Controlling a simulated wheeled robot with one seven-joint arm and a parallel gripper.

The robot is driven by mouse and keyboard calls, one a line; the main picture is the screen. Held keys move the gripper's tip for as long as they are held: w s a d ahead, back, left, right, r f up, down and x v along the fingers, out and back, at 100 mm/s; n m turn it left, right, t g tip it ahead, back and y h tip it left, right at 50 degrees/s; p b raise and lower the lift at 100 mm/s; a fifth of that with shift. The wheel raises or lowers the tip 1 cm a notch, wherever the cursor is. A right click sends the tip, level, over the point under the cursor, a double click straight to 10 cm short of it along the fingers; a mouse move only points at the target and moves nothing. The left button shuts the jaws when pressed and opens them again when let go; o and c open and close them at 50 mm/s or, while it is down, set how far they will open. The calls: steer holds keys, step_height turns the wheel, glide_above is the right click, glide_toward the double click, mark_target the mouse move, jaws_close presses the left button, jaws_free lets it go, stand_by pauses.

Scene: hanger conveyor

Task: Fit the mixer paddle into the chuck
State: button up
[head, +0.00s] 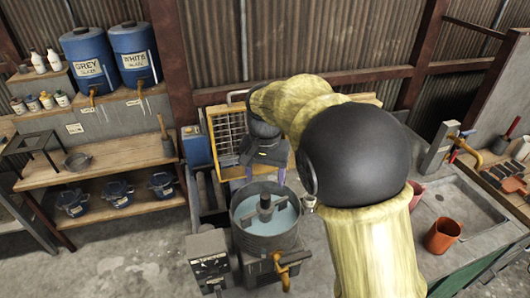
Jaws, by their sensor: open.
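A round grey tub (239,225) with pale blue liquid stands at the lower middle of the head view. A dark, bladed piece that looks like the mixer paddle (265,211) stands in the middle of the liquid, with a short upright stub at its centre. My gripper (265,176) is behind and above the tub's far rim, pointing down. Its two purple fingers are apart, with nothing seen between them. It is apart from the paddle. I cannot make out the chuck for certain; my arm covers part of the area right of the tub.
A grey control box (209,262) stands left of the tub, and an orange tap (290,258) juts from its front. A yellow-framed grille (227,136) stands behind. A wooden shelf (100,163) is at left.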

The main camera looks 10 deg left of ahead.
step_height(320, 180, up, 9)
steer(key=b, duration=0.1)
steer(key=shift+f, duration=0.15)
stand_by(0.5)
steer(key=d+f+t, duration=0.1)
steer(key=d+f, duration=0.4)
steer(key=d, duration=0.3)
steer(key=d+f, duration=0.4)
steer(key=d, duration=0.4)
steer(key=s+d+f+t+b, duration=0.1)
steer(key=s+d+f, duration=0.8)
steer(key=s+d, duration=0.3)
steer(key=shift+s+d+f+t, duration=0.2)
steer(key=shift+s+d+t, duration=0.1)
steer(key=shift+d, duration=0.2)
steer(key=shift+w, duration=0.15)
